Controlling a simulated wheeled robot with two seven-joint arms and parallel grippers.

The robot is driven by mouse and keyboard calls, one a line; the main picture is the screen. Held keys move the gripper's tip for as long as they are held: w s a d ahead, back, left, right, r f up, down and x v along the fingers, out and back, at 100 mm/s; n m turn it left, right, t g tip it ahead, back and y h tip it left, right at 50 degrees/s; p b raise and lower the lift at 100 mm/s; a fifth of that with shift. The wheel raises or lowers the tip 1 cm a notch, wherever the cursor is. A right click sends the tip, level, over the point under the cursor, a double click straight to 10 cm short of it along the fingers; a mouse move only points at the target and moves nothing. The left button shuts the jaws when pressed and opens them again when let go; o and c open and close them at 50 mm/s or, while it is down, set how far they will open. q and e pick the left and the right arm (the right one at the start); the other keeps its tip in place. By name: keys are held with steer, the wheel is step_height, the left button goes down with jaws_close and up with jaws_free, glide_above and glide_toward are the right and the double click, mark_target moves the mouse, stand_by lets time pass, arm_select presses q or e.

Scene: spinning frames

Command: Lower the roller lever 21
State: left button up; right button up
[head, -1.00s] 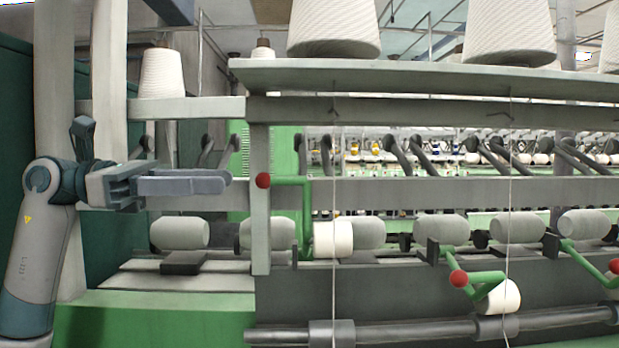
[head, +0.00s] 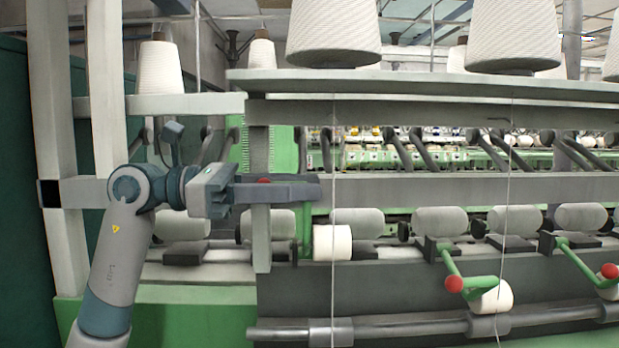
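A raised lever with a red knob (head: 264,180) and a green arm (head: 307,222) stands left of centre in the head view, beside a white roller (head: 332,243). My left gripper (head: 312,188) reaches in from the left at knob height, its fingers pointing right. The knob shows only in part, with a near finger in front of it and a far finger seemingly behind. The fingers also hide the upper part of the green arm. Whether they touch or grip the knob cannot be told. My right gripper is not in view.
Two other levers with red knobs (head: 454,284) (head: 609,271) sit lower on the right. Grey rollers (head: 357,222) line the machine. A shelf (head: 420,83) with large yarn cones hangs above the gripper, and a grey post (head: 261,240) stands just below it. Thin threads hang down.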

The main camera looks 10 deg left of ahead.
arm_select(q)
steer(key=shift+x, duration=0.85)
jaws_close()
steer(key=shift+s, duration=0.1)
